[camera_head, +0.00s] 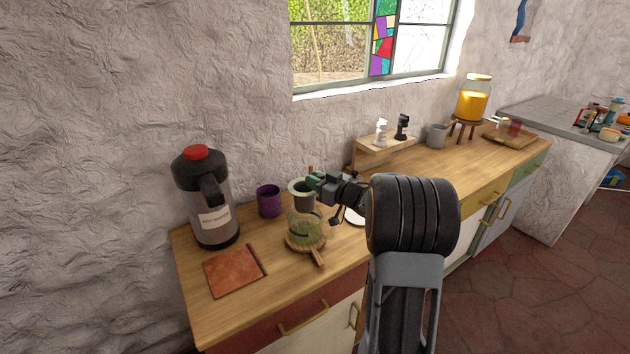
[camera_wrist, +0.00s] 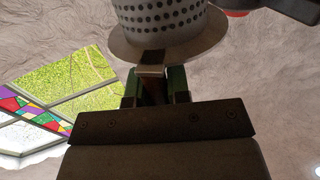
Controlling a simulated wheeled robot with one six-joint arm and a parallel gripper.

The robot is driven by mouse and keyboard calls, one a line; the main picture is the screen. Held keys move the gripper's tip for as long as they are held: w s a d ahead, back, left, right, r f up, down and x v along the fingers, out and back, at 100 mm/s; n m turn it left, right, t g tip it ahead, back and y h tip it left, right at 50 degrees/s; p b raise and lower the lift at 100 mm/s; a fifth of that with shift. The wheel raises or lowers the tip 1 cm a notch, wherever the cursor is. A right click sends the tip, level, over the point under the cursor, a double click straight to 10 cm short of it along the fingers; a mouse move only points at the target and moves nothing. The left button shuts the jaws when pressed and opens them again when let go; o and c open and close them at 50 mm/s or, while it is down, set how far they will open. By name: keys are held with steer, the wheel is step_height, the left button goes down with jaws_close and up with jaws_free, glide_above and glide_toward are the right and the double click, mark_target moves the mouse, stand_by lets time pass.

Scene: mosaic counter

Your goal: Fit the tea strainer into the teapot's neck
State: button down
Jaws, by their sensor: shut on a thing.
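The glass teapot (camera_head: 304,228) stands on a round wooden trivet (camera_head: 319,257) with a handle, near the left end of the counter. My gripper (camera_head: 314,185) is at the height of the teapot's neck, on its right. It is shut on the tab of the tea strainer, a pale perforated cup with a wide flange, which fills the top of the wrist view (camera_wrist: 168,42). My green-padded fingers (camera_wrist: 152,76) grip the tab. In the head view the strainer's pale rim (camera_head: 299,186) shows at the neck; I cannot tell whether its cup is inside or above.
A purple cup (camera_head: 269,201) stands close behind the teapot. A dark dispenser (camera_head: 207,200) with a red lid and a brown tile (camera_head: 234,271) are to the left. A small wooden shelf (camera_head: 383,150) is at the back.

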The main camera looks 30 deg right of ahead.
mark_target(305, 222)
steer(key=shift+f, duration=0.3)
steer(key=shift+f+b, duration=0.95)
steer(key=shift+f, duration=0.05)
steer(key=shift+f, duration=0.3)
steer(key=shift+f+b, duration=1)
steer(key=shift+f, duration=0.2)
steer(key=shift+f, duration=0.3)
stand_by(0.3)
steer(key=shift+f+b, duration=0.5)
steer(key=shift+f, duration=0.2)
stand_by(0.7)
steer(key=shift+c, duration=2.3)
jaws_free()
